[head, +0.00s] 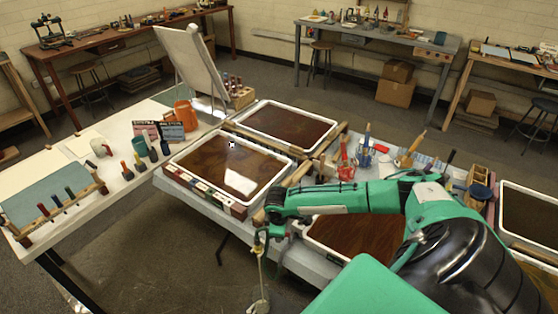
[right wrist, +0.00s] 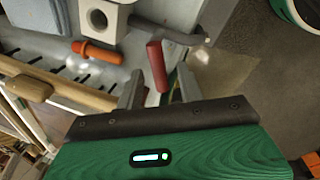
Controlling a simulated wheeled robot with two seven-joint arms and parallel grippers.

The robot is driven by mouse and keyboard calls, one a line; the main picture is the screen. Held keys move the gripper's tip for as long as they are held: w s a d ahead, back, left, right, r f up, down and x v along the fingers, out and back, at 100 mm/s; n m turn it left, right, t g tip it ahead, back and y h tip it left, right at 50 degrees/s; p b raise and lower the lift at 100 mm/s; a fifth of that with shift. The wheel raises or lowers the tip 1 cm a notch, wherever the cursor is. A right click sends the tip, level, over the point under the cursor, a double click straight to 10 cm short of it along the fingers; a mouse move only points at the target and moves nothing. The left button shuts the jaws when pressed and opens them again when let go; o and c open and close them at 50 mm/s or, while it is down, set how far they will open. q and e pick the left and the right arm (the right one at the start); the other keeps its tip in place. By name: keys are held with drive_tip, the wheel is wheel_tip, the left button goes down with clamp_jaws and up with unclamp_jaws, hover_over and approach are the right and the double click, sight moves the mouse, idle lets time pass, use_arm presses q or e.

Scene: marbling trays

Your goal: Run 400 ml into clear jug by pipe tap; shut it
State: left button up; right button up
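My right gripper (head: 262,238) is at the front edge of the tray table in the head view. In the right wrist view its two fingers (right wrist: 160,88) stand apart, with a dark red lever (right wrist: 156,62) between them. No clear contact shows. Beside the lever are a grey pipe spout (right wrist: 166,28), a pale block with a round hole (right wrist: 100,18) and an orange handle (right wrist: 97,52). A pale, thin streak (head: 261,268) runs down below the gripper to a small round shape (head: 260,305) near the floor. I cannot make out the jug or its water level clearly. My left gripper is not in view.
Trays of brown liquid, one with a white rim (head: 190,152), fill the table. An easel (head: 190,60), an orange can (head: 184,113) and tools in pots stand around them. A white side table (head: 120,185) is at left. The floor (head: 150,260) between is open.

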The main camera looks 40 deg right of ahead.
drive_tip(key=shift+r, duration=0.55)
wheel_tip(320, 180, up, 12)
drive_tip(key=s+a+b, duration=0.1)
drive_tip(key=a+b, duration=0.1)
drive_tip(key=shift+s+r, duration=0.2)
drive_tip(key=shift+s, duration=0.15)
drive_tip(key=shift+a, duration=0.1)
